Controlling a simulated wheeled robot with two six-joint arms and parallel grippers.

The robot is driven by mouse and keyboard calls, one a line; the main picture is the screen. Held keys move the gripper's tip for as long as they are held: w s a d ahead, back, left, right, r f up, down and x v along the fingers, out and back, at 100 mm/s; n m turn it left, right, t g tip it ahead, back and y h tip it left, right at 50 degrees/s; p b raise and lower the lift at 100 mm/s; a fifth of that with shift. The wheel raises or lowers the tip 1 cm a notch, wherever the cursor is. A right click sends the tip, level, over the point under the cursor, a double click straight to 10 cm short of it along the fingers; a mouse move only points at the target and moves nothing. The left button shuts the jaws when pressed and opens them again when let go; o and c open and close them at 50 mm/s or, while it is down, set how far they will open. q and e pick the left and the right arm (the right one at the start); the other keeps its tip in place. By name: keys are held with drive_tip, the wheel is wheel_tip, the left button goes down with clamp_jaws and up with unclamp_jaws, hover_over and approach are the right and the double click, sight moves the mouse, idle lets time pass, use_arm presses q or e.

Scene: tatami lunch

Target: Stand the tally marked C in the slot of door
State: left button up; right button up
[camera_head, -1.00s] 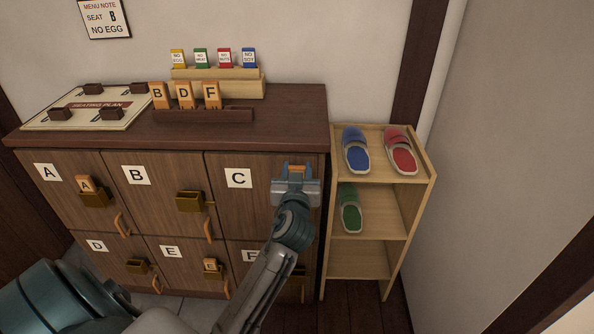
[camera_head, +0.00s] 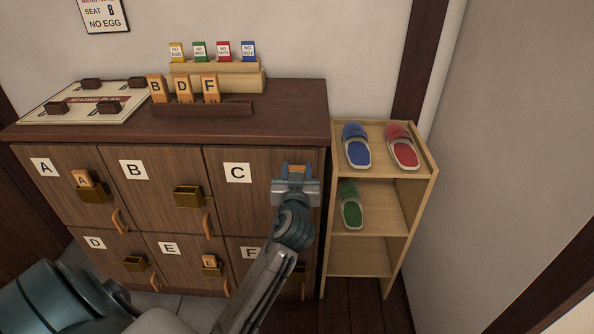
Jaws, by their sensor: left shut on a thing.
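The door marked C (camera_head: 237,205) is the top right door of the wooden cabinet. My left gripper (camera_head: 296,174) is in front of that door's right side, shut on an orange wooden tally (camera_head: 297,168). Only the tally's top edge shows between the jaws; its letter is hidden. The slot of door C is hidden behind my gripper and arm, so I cannot tell whether the tally is in it. My right gripper is not in view.
Tallies B, D and F (camera_head: 184,89) stand in a dark rack (camera_head: 230,109) on the cabinet top. Tally A (camera_head: 83,178) stands in door A's slot and tally E (camera_head: 209,261) in door E's. Door B's slot (camera_head: 188,196) is empty. A slipper shelf (camera_head: 365,270) stands close at right.

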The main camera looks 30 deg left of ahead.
use_arm(q)
drive_tip(key=shift+f, duration=0.1)
idle(0.3)
drive_tip(key=shift+f+b, duration=0.75)
drive_tip(key=shift+b, duration=0.05)
drive_tip(key=shift+f, duration=0.1)
drive_tip(key=shift+f+b, duration=0.45)
drive_tip(key=shift+b, duration=0.15)
drive_tip(key=o, duration=1.8)
drive_tip(key=shift+c, duration=0.2)
